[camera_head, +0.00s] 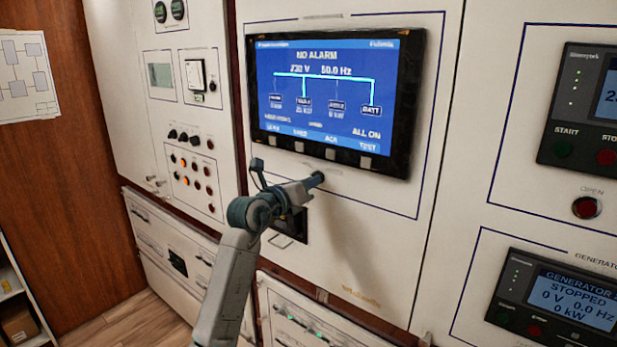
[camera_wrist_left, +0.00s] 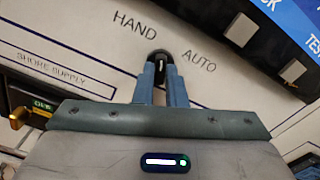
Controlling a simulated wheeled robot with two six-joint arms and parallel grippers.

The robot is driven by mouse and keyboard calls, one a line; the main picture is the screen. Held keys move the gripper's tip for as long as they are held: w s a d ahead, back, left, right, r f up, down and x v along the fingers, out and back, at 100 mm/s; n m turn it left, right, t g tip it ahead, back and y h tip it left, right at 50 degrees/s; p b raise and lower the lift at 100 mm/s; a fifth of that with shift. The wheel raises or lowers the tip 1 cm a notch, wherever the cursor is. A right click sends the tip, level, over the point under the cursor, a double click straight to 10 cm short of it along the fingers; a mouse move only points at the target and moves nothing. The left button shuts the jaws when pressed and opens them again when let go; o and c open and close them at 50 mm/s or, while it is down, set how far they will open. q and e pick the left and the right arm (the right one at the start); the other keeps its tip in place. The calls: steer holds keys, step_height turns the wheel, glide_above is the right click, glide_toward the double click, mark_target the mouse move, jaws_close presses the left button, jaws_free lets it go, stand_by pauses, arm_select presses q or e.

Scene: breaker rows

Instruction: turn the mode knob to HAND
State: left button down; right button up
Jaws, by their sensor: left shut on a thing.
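The mode knob (camera_wrist_left: 160,60) is small and black with a pale mark, on a white panel. In the left wrist view the word HAND is printed above and left of it, and AUTO to its right. The pale mark runs roughly up the picture; I cannot tell exactly which word it points at. My left gripper (camera_wrist_left: 161,78) has its two blue-grey fingers shut on the knob, one on each side. In the head view the left gripper (camera_head: 316,181) reaches the panel just below the big screen, and the knob is mostly hidden there.
A large screen (camera_head: 335,95) reading NO ALARM sits just above the gripper, with a row of buttons along its lower edge. Generator panels (camera_head: 560,300) are at the right. A panel of small knobs and lamps (camera_head: 190,165) is at the left. Wooden floor shows at lower left.

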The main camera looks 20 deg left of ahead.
arm_select(q)
steer(key=shift+n+p, duration=0.7)
steer(key=shift+n, duration=0.5)
steer(key=shift+f, duration=0.1)
steer(key=c, duration=1.5)
jaws_free()
steer(key=shift+s, duration=0.1)
